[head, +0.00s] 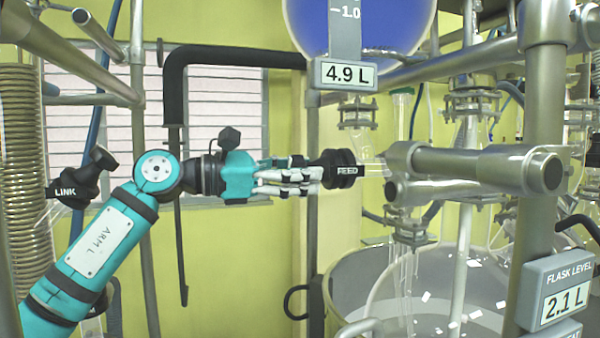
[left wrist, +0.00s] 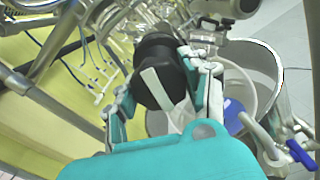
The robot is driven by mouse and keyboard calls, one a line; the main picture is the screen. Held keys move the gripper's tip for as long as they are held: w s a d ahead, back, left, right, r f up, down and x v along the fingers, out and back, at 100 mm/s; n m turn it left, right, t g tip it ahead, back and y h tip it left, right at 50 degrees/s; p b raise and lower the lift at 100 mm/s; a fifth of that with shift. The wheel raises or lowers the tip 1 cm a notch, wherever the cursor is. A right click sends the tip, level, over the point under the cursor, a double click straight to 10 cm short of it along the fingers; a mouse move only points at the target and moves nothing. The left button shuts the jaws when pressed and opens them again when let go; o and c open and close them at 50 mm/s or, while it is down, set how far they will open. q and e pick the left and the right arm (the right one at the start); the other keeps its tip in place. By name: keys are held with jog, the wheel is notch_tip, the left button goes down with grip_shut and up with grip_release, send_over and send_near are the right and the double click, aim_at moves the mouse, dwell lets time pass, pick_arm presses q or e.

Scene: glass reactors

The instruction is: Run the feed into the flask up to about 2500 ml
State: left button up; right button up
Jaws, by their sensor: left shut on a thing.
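The black FEED knob (head: 345,169) sits on the glass line below the feed vessel. My left gripper (head: 318,174) is shut on it from the left; the left wrist view shows the knob (left wrist: 158,70) between the two fingers (left wrist: 165,95). The feed vessel (head: 384,25) holds blue liquid and its display (head: 347,74) reads 4.9 L. The flask level display (head: 557,303) reads 2.1 L. The glass flask (head: 440,285) stands at the lower right, partly hidden by the frame and pipes. My right gripper does not show.
A black LINK knob (head: 80,184) is at the left, close to my left arm. Metal frame bars (head: 480,170) cross to the right of the FEED knob. A black hooked bar (head: 176,110) hangs behind my gripper. A large round vessel (head: 345,290) surrounds the flask.

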pick_arm(q)
jog(key=shift+f, duration=0.2)
jog(key=o, duration=1.2)
jog(key=shift+r, duration=0.15)
jog(key=v, duration=1.2)
